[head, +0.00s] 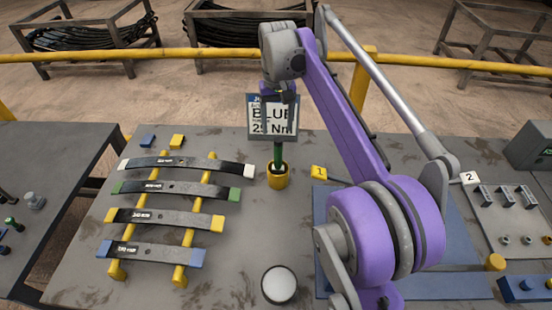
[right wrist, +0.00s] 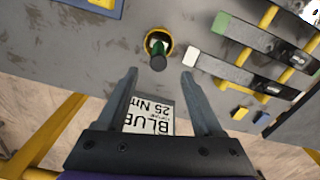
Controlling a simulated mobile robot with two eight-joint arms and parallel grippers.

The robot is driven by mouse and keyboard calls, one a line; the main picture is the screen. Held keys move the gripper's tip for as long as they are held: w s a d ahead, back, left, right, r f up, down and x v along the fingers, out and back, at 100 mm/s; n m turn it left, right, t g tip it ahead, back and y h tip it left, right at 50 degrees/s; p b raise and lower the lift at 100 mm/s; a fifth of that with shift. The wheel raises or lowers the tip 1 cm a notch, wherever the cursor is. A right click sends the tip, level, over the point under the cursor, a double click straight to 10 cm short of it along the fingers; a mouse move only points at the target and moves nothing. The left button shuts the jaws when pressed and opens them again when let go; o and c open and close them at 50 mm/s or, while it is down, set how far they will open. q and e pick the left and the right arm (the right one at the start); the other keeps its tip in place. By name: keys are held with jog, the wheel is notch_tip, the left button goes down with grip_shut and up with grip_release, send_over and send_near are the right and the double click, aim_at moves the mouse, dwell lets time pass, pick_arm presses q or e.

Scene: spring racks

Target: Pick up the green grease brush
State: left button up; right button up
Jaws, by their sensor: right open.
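The green grease brush (head: 278,150) stands upright, handle up, in a yellow cup (head: 278,182) on the grey workbench. The right wrist view shows the brush (right wrist: 157,49) nearly end-on, with its dark handle end toward me and the yellow cup (right wrist: 169,37) around it. My right gripper (head: 279,103) is above the brush, pointing down. In the right wrist view its two fingers (right wrist: 160,74) are apart and empty, with the handle end just beyond the gap between the tips. My left gripper is out of view.
A sign (head: 261,119) reading "BLUE 25 Nm" stands behind the brush. Left of the cup, several dark leaf springs (head: 160,215) with coloured ends lie across yellow rails (head: 199,205). A round white-topped item (head: 279,284) sits in front. A yellow "1" marker (head: 318,172) is to the right.

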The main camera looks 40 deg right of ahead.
aim_at(278, 151)
notch_tip(278, 151, down, 4)
jog(key=shift+a+f, duration=0.1)
jog(key=f, duration=0.6)
jog(key=shift+s+d+f+b, duration=0.1)
jog(key=shift+d+f+b, duration=0.1)
jog(key=shift+b, duration=0.1)
grip_shut()
